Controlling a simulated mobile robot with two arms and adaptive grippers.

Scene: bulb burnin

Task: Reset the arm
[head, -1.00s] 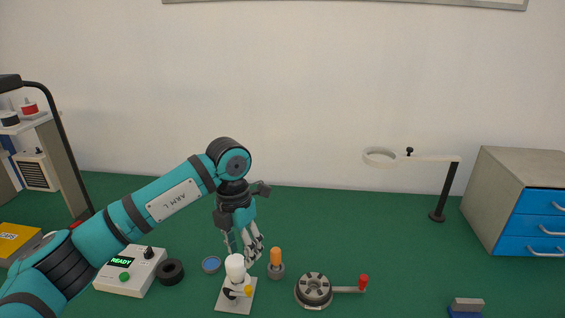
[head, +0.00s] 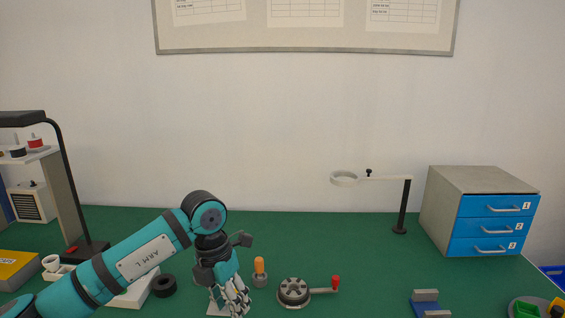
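My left arm, teal and black, comes in from the left in the head view. Its gripper (head: 237,301) points down at the front of the table, in front of the white stand (head: 214,309) that holds the bulb. The bulb is hidden behind the gripper. The fingers are small and overlap the stand, so I cannot tell whether they are open or hold anything. My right arm and gripper are not in view.
An orange-handled tool (head: 259,266) and a round grey crank device (head: 293,291) stand right of the gripper. A black ring (head: 164,286) lies left. A magnifier stand (head: 401,218) and blue drawer cabinet (head: 486,222) are farther right. The green table's middle back is clear.

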